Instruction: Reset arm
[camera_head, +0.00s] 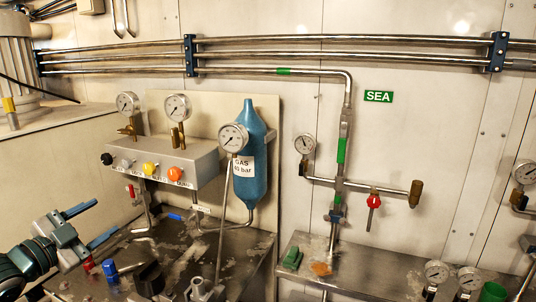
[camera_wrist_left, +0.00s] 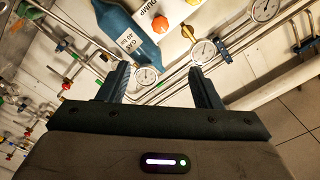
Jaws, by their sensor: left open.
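My left gripper (camera_head: 106,216) comes in from the lower left in the head view. Its two blue-tipped fingers are spread apart with nothing between them. It is in the air in front of the panel's left side, left of the valve box (camera_head: 168,160) and the metal bench (camera_head: 240,262). In the left wrist view the open gripper (camera_wrist_left: 158,68) points toward the blue gas bottle (camera_wrist_left: 127,30) and a gauge, with no visible contact. My right gripper is not in view.
The blue gas bottle (camera_head: 250,165), several gauges and a red-handled valve (camera_head: 374,201) are on the wall. Below the left gripper are a red knob (camera_head: 88,263) and a blue fitting (camera_head: 110,268). Pipes (camera_head: 290,55) run along the top. A green block (camera_head: 292,258) lies on the right bench.

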